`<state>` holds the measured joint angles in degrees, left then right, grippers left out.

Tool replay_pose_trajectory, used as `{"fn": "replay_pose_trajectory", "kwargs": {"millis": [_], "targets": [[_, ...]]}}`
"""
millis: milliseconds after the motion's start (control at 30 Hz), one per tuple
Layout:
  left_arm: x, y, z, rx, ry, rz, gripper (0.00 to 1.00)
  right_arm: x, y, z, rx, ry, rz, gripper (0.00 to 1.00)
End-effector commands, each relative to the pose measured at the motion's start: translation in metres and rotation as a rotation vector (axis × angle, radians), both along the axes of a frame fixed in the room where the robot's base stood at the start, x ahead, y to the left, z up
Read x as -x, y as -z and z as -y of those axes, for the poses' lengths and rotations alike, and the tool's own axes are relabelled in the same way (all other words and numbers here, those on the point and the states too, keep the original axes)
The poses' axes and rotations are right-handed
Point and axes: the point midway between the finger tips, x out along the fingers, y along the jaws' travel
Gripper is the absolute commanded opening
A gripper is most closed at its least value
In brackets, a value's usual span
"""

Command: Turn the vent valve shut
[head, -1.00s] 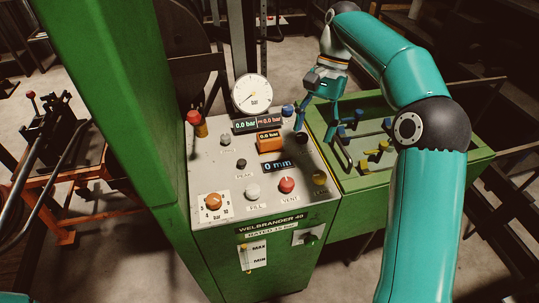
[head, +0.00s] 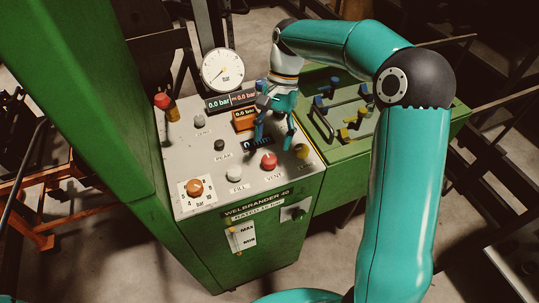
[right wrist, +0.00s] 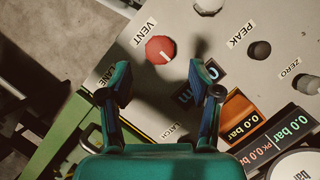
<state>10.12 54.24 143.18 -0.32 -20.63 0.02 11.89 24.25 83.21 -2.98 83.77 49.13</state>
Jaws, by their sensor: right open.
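The vent valve is a round red knob (head: 268,160) above the VENT label, at the front of the pale control panel (head: 208,158). In the right wrist view the red knob (right wrist: 160,49) has a short white mark on its face. My right gripper (head: 273,147) is open and empty. It hangs over the panel just behind the knob, fingers pointing down. In the right wrist view its fingertips (right wrist: 160,76) lie either side of the knob's line, with the knob beyond them. I see no contact. My left gripper is not in view.
A white fill knob (head: 234,173) is left of the vent knob and a yellow knob (head: 302,151) is right of it. The digital displays (head: 230,101) and gauge (head: 223,70) stand behind. A green tray (head: 408,131) with blue and yellow pieces lies to the right.

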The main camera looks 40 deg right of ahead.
Motion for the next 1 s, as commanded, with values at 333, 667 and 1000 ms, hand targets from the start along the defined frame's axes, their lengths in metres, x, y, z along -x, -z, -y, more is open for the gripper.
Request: {"fn": "replay_pose_trajectory", "kwargs": {"millis": [333, 667, 1000], "targets": [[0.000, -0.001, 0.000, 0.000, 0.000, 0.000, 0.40, 0.010, 0.045, -0.015, 0.000, 0.001, -0.002, 0.63], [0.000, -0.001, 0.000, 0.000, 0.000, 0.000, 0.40, 0.011, 0.050, -0.016, 0.000, 0.002, -0.001, 0.63], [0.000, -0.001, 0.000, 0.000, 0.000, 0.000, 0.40, 0.011, 0.049, -0.016, 0.000, 0.003, 0.000, 0.15]]}}
